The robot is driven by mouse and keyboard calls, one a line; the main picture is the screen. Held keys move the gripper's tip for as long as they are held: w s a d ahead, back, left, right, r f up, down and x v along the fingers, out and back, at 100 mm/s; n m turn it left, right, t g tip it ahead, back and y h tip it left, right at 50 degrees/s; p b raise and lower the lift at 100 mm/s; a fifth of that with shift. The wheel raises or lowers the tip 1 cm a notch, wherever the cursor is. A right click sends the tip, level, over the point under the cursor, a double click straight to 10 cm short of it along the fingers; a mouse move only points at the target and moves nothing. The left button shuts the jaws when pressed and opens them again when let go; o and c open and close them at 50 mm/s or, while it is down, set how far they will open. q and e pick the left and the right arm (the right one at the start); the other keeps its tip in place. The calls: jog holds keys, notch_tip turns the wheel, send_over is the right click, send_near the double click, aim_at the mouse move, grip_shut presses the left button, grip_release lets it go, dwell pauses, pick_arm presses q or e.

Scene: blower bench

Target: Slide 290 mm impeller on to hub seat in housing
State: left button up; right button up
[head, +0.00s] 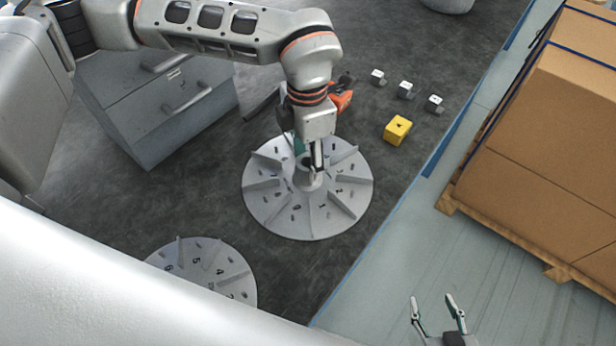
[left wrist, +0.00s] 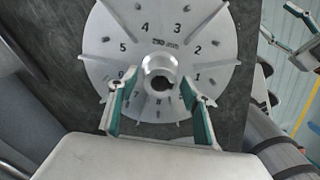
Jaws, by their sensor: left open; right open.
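A large grey bladed impeller (head: 276,212) lies flat on the dark bench top, numbers around its face. My left gripper (head: 312,168) is above its raised central hub. In the left wrist view, the open fingers of this gripper (left wrist: 158,82) stand either side of the hub (left wrist: 158,66), with gaps visible; contact cannot be told. A second, smaller-looking impeller (head: 205,265) lies lower left, partly hidden by my arm. My right gripper (head: 431,300) is open and empty at the lower right. I see no housing clearly.
A grey drawer cabinet (head: 150,135) stands at the left. A yellow block (head: 397,130) and three small white-topped pieces (head: 405,88) sit beyond the large impeller. Cardboard boxes (head: 545,150) on a wooden pallet stand right, past the bench edge. Bench between impeller and yellow block is clear.

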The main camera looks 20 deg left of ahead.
pick_arm(q)
jog(key=shift+c, duration=0.5)
pick_arm(e)
jog(key=shift+s, duration=0.1)
pick_arm(q)
jog(key=c, duration=0.9)
jog(key=shift+r, duration=0.1)
jog(key=shift+c, duration=0.2)
pick_arm(e)
jog(key=shift+s+a+f, duration=0.1)
jog(key=shift+a, duration=0.05)
pick_arm(q)
notch_tip(320, 180, up, 8)
jog(key=p, duration=0.4)
jog(key=shift+p, duration=0.4)
pick_arm(e)
notch_tip(320, 180, up, 7)
jog(key=w+t, duration=0.1)
jog(key=w, duration=0.2)
jog(key=shift+r, duration=0.2)
